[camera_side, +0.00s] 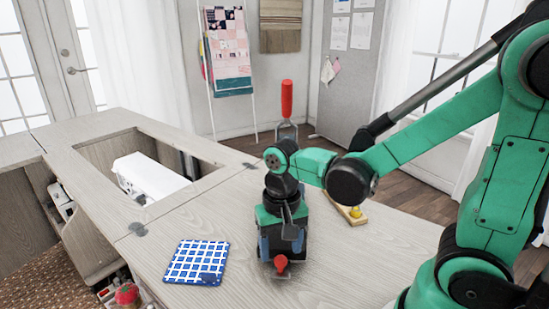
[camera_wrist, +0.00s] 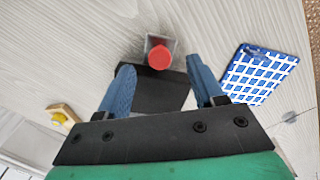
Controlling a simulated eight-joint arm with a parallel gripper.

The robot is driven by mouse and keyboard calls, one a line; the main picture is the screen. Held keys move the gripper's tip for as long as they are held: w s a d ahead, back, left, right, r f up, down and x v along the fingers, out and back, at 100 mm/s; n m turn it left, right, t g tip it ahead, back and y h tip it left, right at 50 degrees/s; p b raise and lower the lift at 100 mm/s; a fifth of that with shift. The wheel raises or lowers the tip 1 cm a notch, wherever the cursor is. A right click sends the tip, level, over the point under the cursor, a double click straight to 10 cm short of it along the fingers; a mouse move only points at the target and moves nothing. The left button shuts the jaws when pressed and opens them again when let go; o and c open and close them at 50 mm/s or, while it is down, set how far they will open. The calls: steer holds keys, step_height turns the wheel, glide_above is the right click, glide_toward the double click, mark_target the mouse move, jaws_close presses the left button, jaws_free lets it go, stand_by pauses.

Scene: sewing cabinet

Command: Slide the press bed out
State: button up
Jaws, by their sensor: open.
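The press stands on the wooden cabinet top, largely hidden behind my arm in the side view. Its upright red handle (camera_side: 287,98) rises above my wrist on a grey metal piece (camera_side: 287,131). A red knob (camera_side: 281,263) shows low at the front, by my fingers. In the wrist view the red knob (camera_wrist: 160,57) sits on a small greyish block, beside a dark plate (camera_wrist: 168,92). My gripper (camera_wrist: 161,67) points down with its blue fingers apart, one on each side of the dark plate. I cannot tell if they touch it. The bed's outline is partly hidden.
A blue-and-white checked cloth (camera_side: 196,262) lies left of my gripper. A yellow item on a wooden block (camera_side: 354,214) is to the right. At left, the cabinet opening holds a white machine (camera_side: 150,176). The right front tabletop is clear.

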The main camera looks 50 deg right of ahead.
steer(key=shift+r, duration=1.65)
steer(key=r+n+t, duration=0.1)
steer(key=n+t, duration=0.2)
steer(key=shift+w+d+r, duration=0.2)
steer(key=shift+r, duration=0.2)
steer(key=n+t, duration=0.1)
steer(key=r+n+t, duration=0.2)
steer(key=t, duration=0.1)
steer(key=shift+w+d+r+n, duration=0.1)
steer(key=shift+w+d+n, duration=0.15)
steer(key=shift+w+n, duration=0.15)
